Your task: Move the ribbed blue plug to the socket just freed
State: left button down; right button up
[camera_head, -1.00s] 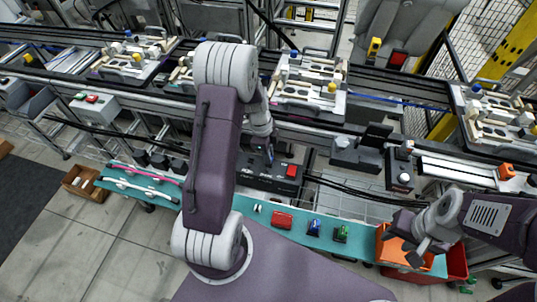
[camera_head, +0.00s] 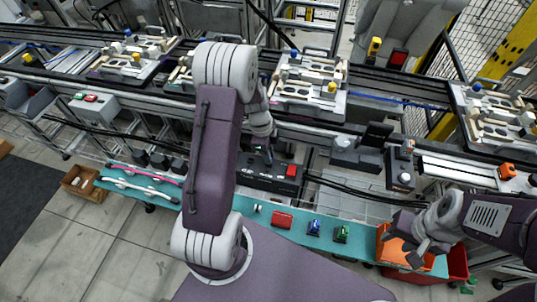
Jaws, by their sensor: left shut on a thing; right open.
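My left gripper (camera_head: 267,157) hangs over the black box (camera_head: 262,174), left of its red button (camera_head: 291,171). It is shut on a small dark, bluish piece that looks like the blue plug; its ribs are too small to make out. The sockets on the box are partly hidden by my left arm and too small to tell apart. A blue part (camera_head: 313,227) lies on the teal shelf (camera_head: 370,246), apart from both grippers. My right gripper (camera_head: 418,246) is open and empty above the orange bin at the right.
On the teal shelf lie a red part (camera_head: 282,219) and a green part (camera_head: 341,233). An orange bin (camera_head: 392,244) stands at its right end. White-and-pink bars (camera_head: 140,185) lie at its left end. A conveyor with pallet fixtures (camera_head: 308,82) runs behind. Black cables leave the box rightward.

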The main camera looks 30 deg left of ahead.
pick_arm(q)
jog(key=shift+f+b, duration=0.65)
jog(key=shift+f, duration=0.15)
dwell(0.5)
jog(key=c, duration=1.3)
grip_release()
jog(key=r, duration=0.3)
jog(key=a+r, duration=0.1)
jog(key=r, duration=0.2)
jog(key=r+p, duration=0.1)
jog(key=r, duration=0.2)
jog(key=shift+s+a, duration=0.15)
jog(key=shift+a, duration=0.05)
